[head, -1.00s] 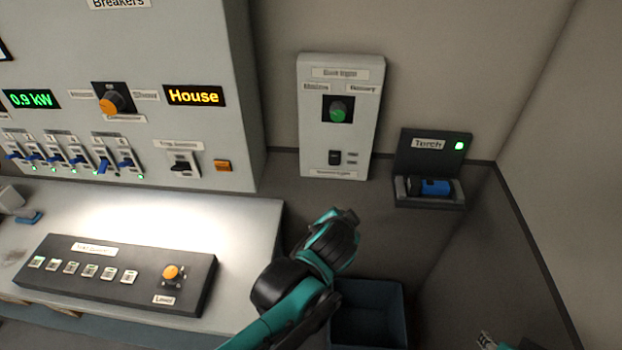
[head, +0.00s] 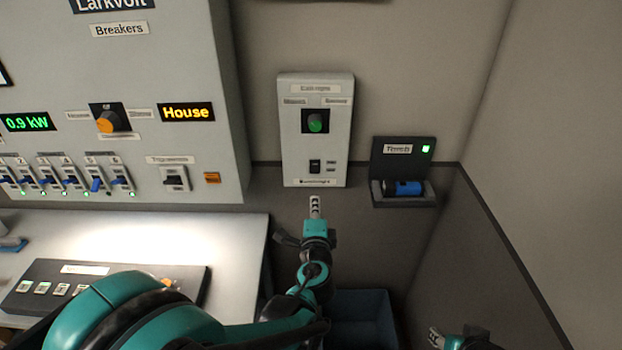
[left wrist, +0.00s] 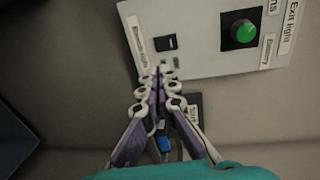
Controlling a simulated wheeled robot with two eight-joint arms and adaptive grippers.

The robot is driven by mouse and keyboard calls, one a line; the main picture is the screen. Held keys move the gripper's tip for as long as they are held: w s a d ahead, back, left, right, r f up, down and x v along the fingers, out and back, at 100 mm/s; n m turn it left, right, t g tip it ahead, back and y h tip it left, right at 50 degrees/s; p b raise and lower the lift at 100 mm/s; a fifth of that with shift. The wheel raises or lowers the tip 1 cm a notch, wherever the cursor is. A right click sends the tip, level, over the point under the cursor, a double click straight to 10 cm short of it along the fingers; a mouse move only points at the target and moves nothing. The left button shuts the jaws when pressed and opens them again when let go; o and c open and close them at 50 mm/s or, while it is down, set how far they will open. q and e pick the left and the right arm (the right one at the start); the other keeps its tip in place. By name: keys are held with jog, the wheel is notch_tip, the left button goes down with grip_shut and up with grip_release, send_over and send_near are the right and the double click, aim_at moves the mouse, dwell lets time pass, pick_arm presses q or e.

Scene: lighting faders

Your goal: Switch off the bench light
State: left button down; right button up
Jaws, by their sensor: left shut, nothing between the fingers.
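A pale wall panel (head: 288,150) carries a dark rocker switch (head: 315,166) low on its face, above a small label. In the left wrist view the label by the rocker (left wrist: 166,43) appears to read "Bench light". A green knob (head: 316,121) sits higher on the same panel. My left gripper (head: 314,205) is shut and empty, just below the panel in the head view. In the left wrist view its fingertips (left wrist: 160,75) are close together near the panel's edge, with the rocker just beyond; contact is not visible. My right gripper (head: 437,338) shows only partly at the bottom edge.
A torch box (head: 404,193) with a blue torch sits right of the panel. A large breaker cabinet (head: 200,110) stands left. A desk (head: 235,235) with a bright lit patch holds a dark button console (head: 200,285). A blue bin (head: 375,310) is below.

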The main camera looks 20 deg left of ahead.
aim_at(314, 172)
pick_arm(q)
jog(key=b+x, duration=0.3)
jog(key=x, duration=0.9)
jog(key=shift+w+a+f, duration=0.1)
jog(key=shift+w+f, duration=0.1)
jog(key=shift+w, duration=0.1)
jog(key=shift+w+a+b, duration=0.2)
jog(key=shift+w+b, duration=0.15)
jog(key=shift+w, duration=0.3)
jog(key=shift+w, duration=0.1)
jog(key=shift+w+f, duration=0.1)
jog(key=shift+w, duration=0.15)
jog(key=shift+s, duration=0.1)
